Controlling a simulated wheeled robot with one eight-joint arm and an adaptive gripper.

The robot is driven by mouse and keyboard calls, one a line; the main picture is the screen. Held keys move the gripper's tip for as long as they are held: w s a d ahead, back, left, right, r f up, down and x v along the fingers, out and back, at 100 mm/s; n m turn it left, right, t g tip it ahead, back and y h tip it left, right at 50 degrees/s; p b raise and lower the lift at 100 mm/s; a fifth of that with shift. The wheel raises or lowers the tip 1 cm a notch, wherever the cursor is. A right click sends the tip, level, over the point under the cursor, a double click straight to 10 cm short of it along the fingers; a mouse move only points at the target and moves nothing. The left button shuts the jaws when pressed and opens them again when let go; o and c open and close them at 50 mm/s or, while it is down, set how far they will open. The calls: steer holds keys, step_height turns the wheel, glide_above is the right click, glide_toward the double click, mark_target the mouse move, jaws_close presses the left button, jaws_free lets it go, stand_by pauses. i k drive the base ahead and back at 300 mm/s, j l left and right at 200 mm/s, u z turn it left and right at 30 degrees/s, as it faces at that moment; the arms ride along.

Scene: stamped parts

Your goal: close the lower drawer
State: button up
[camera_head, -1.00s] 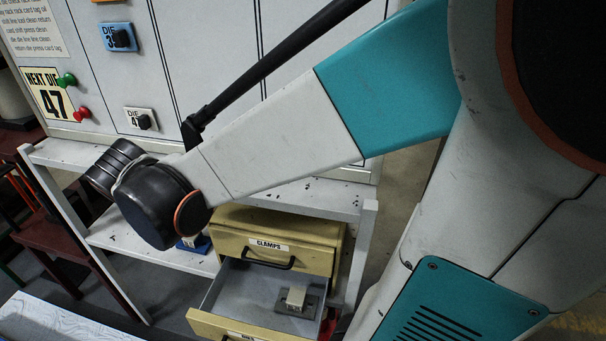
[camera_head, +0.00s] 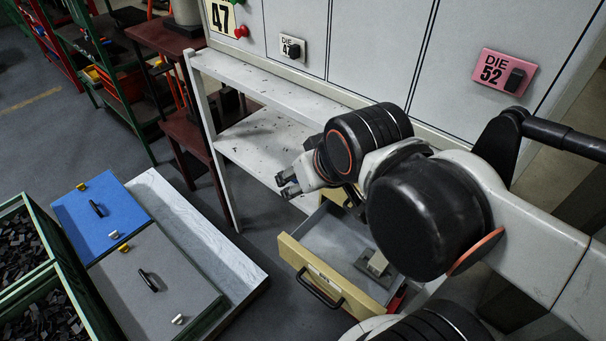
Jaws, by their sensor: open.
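The lower drawer (camera_head: 313,282) is pulled out, with a yellow front, a black handle (camera_head: 320,287) and a grey inside. A small pale block (camera_head: 376,263) on a dark base lies in it. My gripper (camera_head: 287,185) is open and empty, above and behind the drawer front, to the upper left of the drawer's inside. My arm covers most of the yellow cabinet and the upper drawer, so only a sliver of yellow shows beside my wrist.
A white shelf table (camera_head: 240,75) stands behind the drawer, with a panel marked with die labels above it. Blue and grey lidded boxes (camera_head: 100,212) lie at the left beside a white board (camera_head: 215,240). Dark floor is clear in front of the drawer.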

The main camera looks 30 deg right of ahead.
mark_target(324, 249)
steer(key=k, duration=0.3)
steer(key=k+l+z, duration=0.2)
steer(key=k+l, duration=0.4)
steer(key=l, duration=0.45)
steer(key=k+u, duration=0.1)
steer(key=i+z, duration=0.2)
steer(key=k+l, duration=0.05)
